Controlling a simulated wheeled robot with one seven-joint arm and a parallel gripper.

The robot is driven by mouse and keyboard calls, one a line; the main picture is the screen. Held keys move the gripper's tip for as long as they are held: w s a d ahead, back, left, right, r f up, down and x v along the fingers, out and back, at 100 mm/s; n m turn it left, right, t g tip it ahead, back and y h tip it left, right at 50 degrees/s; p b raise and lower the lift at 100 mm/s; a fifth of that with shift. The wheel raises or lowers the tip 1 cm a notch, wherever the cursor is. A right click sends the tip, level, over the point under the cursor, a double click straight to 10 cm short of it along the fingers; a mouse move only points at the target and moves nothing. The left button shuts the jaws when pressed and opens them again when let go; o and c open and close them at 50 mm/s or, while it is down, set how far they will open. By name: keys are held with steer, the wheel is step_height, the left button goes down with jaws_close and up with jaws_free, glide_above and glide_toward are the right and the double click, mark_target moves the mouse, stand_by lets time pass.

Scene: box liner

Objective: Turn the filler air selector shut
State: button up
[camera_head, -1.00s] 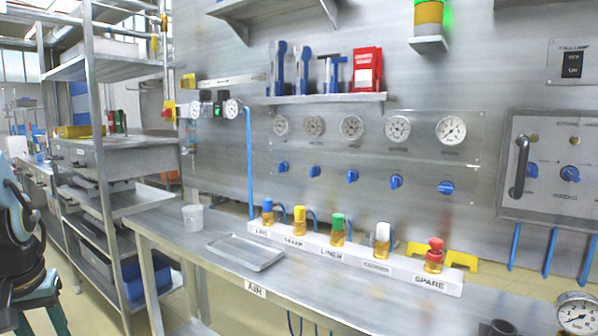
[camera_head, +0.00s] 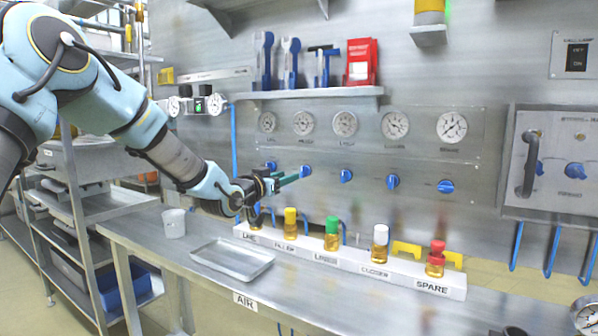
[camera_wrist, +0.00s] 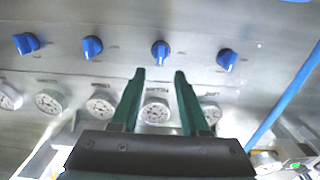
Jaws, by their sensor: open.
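The filler air selector (camera_head: 305,171) is a small blue knob, second from the left in the row under the gauges on the steel wall panel. In the wrist view, which looks upside down, the filler selector (camera_wrist: 160,53) sits just beyond my fingertips, roughly centred between them, its grip close to upright in the picture. My gripper (camera_head: 287,181) has two green fingers, spread apart and empty, pointing at the panel. In the wrist view the gripper (camera_wrist: 158,74) shows a clear gap between its fingers. I see no contact with the knob.
Similar blue knobs flank it: the leftmost knob (camera_head: 271,165) and the third knob (camera_head: 346,176). Gauges (camera_head: 303,123) sit above. Below, a white rack (camera_head: 345,262) holds several capped bottles on the steel bench, beside a tray (camera_head: 232,260) and white cup (camera_head: 173,224).

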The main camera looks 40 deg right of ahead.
mark_target(302, 171)
steer(key=p+x, duration=0.2)
steer(key=x, duration=0.6)
steer(key=shift+a, duration=0.1)
jaws_close()
stand_by(0.4)
